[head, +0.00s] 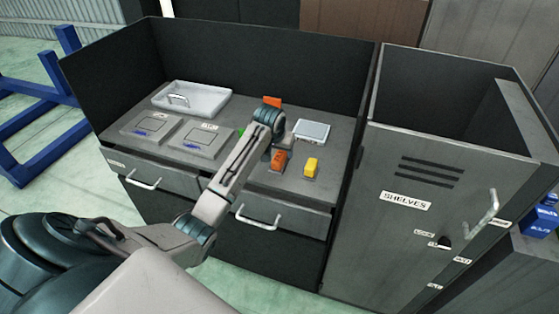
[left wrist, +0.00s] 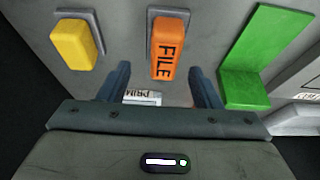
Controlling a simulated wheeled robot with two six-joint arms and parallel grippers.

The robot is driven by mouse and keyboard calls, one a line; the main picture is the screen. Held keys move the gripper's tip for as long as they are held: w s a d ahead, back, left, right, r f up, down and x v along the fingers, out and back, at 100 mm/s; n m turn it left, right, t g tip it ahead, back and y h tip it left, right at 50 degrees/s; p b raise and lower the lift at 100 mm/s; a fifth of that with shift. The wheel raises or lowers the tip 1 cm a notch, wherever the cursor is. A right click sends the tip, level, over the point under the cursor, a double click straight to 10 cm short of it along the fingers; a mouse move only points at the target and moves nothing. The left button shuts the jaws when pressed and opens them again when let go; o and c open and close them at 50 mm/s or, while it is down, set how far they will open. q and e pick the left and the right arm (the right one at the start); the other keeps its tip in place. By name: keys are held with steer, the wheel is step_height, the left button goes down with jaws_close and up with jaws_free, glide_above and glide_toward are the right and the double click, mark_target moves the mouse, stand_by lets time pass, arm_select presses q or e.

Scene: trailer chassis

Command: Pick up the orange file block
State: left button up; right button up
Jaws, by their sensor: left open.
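The orange file block (head: 279,158) stands on the grey bench top, with black FILE lettering on its face in the left wrist view (left wrist: 164,52). It sits in a grey holder or base. My left gripper (left wrist: 160,75) is open and empty. In the left wrist view its two fingers lie to either side of the block's column, and the block appears just beyond the fingertips, apart from them. In the head view my left arm reaches over the bench and hides much of the gripper. My right gripper is in neither view.
A yellow block (head: 311,167) stands beside the orange one. A green L-shaped piece (left wrist: 262,60) is on its other side. A white tray (head: 192,99), a small pale box (head: 312,130) and another orange piece (head: 272,101) lie farther back. Dark panels wall the bench; a shelves cabinet (head: 398,245) adjoins.

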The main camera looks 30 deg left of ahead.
mark_target(279, 156)
arm_select(q)
steer(key=shift+w+f, duration=0.1)
steer(key=shift+f, duration=0.25)
steer(key=x, duration=0.1)
steer(key=p+x, duration=0.1)
steer(key=x, duration=0.1)
steer(key=shift+a+f, duration=0.15)
steer(key=shift+a, duration=0.15)
steer(key=shift+w+f, duration=0.2)
steer(key=shift+f, duration=0.25)
steer(key=c, duration=1.1)
steer(key=shift+c, duration=0.2)
steer(key=shift+r, duration=0.1)
